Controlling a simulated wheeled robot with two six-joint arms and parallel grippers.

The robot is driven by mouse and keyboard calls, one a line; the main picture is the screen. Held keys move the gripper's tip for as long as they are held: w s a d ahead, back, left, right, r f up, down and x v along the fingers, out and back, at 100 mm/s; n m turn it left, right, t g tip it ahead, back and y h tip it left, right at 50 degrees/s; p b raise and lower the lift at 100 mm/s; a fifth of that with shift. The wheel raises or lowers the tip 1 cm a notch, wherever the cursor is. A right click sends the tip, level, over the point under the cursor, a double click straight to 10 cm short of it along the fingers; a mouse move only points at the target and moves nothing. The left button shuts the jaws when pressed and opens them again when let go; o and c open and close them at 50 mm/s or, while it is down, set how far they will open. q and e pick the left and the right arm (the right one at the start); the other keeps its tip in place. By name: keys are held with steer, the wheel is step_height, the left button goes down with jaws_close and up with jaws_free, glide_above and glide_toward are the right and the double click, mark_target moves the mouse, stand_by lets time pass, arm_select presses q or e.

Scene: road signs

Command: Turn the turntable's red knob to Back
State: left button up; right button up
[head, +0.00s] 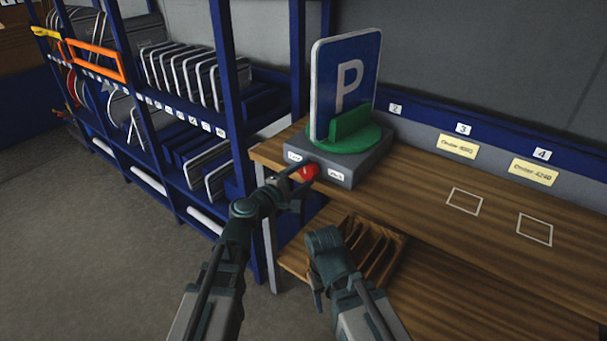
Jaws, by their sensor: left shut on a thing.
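The turntable has a grey base (357,168) with a green round top (366,143) at the left end of the wooden bench. A blue parking sign (347,80) with a white P stands upright in the green holder. The red knob (309,172) is on the base's front face, between two small white labels; the right one (336,175) seems to read Back, the left one (294,156) is too small to read surely. My left gripper (302,177) is shut on the red knob and partly hides it. My right arm is low in front of the bench; its fingertips are not clearly seen.
A blue shelf rack (238,110) with several signs stands left of the bench. A slatted wooden rack (372,250) sits below the bench top. The bench top (420,190) right of the turntable is clear, with white outlined squares and yellow order cards (457,147) behind.

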arm_select(q)
steer(key=m, duration=0.4)
steer(key=shift+s+d+f, duration=0.1)
steer(key=shift+s, duration=0.05)
steer(key=m+b, duration=0.1)
steer(key=m, duration=0.4)
steer(key=shift+f+t+y, duration=0.15)
steer(key=shift+t+y, duration=0.25)
steer(key=m, duration=0.4)
steer(key=shift+m+t+b, duration=0.3)
steer(key=shift+m, duration=0.1)
steer(key=m, duration=0.4)
steer(key=shift+f+b, duration=0.1)
steer(key=shift+b, duration=0.3)
steer(key=shift+m, duration=0.4)
steer(key=o, duration=1.4)
